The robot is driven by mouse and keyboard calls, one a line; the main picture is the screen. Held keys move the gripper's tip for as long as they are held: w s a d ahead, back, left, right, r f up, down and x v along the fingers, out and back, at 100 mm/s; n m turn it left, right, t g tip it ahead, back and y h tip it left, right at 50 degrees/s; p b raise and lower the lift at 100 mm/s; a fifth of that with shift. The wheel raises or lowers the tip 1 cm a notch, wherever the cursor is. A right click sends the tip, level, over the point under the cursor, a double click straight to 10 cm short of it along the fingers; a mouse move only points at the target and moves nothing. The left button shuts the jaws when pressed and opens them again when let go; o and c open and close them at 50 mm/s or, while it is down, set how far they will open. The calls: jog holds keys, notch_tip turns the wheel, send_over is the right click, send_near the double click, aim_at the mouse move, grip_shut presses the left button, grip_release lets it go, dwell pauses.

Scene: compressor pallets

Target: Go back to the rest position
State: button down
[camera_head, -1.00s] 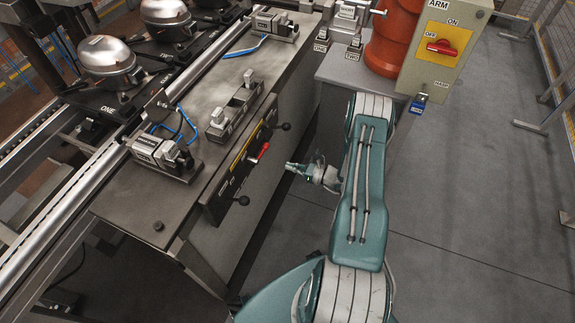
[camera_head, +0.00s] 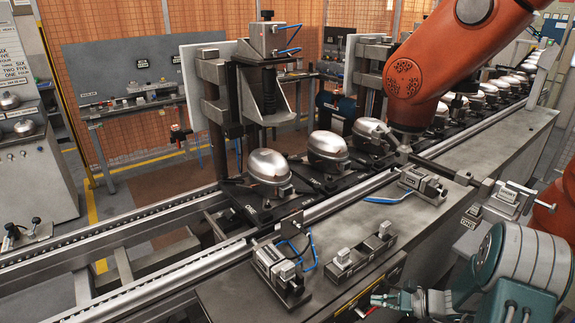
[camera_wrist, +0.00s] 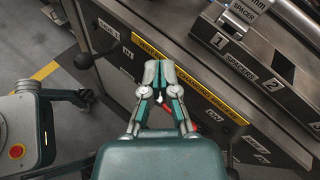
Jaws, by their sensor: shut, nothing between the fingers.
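My gripper (camera_head: 388,300) is at the lower right of the head view, beside the front face of the workbench (camera_head: 228,293). In the wrist view my gripper (camera_wrist: 158,68) is shut with its fingertips together and nothing between them. Its fingers point toward the bench front panel with a yellow label strip (camera_wrist: 215,108). A red handle (camera_wrist: 194,126) shows partly behind the right finger. I cannot tell the gap between the fingers and the panel.
Silver compressors (camera_head: 268,167) stand on black pallets along a conveyor. A large orange robot arm (camera_head: 440,55) hangs over the line. The wrist view shows grey floor (camera_wrist: 75,135) left of the bench.

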jog(key=s+a+r+n+g+h, duration=0.35)
jog(key=a+r+n, duration=0.25)
jog(key=r, duration=0.4)
jog(key=s+a+r+n+t+h, duration=0.1)
jog(key=s+r+n+h, duration=0.4)
jog(key=s, duration=0.5)
jog(key=s+a+r+n+t+h, duration=0.1)
jog(key=s+r+n+h, duration=0.3)
jog(key=s+r+n, duration=0.4)
notch_tip(320, 180, up, 2)
jog(key=shift+s+a+r+t+h, duration=0.2)
jog(key=shift+s+a+t+h, duration=0.15)
jog(key=shift+s+t, duration=0.55)
